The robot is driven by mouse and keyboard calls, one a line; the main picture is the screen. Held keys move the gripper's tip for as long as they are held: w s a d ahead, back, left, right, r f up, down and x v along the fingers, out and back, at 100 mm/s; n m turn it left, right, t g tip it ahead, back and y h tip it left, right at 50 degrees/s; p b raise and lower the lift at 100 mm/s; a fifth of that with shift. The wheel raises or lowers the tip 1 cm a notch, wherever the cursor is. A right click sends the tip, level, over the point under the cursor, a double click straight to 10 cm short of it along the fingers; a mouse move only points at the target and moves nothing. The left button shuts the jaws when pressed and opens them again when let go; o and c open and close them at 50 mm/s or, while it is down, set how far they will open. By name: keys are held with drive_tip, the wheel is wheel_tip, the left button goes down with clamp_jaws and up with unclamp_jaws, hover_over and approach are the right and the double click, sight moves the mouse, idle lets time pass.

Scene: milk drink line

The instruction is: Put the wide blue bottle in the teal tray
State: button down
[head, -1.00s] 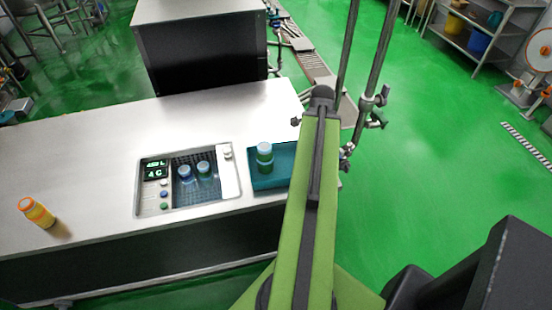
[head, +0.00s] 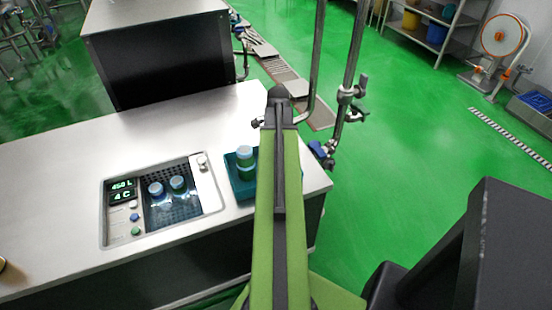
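A blue bottle (head: 157,195) with a pale cap stands in the sunken basin in the counter, on the left of a pair. I take it for the wide blue bottle, but its width is hard to judge from above. A darker, blue-green bottle (head: 179,190) with a pale cap stands close to its right. The teal tray (head: 240,189) sits on the counter right of the basin, partly hidden by my arm. A green bottle (head: 245,169) with a pale cap stands in it. My green arm reaches over the counter beside the tray; my gripper is hidden.
The basin panel (head: 111,228) has a lit display (head: 122,191) and several buttons. A dark, steel-topped box (head: 160,50) stands behind the counter (head: 60,165). Upright pipes (head: 350,75) with valves rise beyond the counter's right end. Green floor to the right is open.

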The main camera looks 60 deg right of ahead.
drive_tip(key=shift+w+a, duration=0.1)
drive_tip(key=shift+f, duration=0.3)
drive_tip(key=shift+c, duration=2)
unclamp_jaws()
drive_tip(key=shift+r, duration=0.1)
wheel_tip(320, 180, up, 12)
drive_tip(key=p, duration=1.2)
drive_tip(key=shift+r+p, duration=0.25)
drive_tip(key=shift+p, duration=0.1)
drive_tip(key=shift+f, duration=0.1)
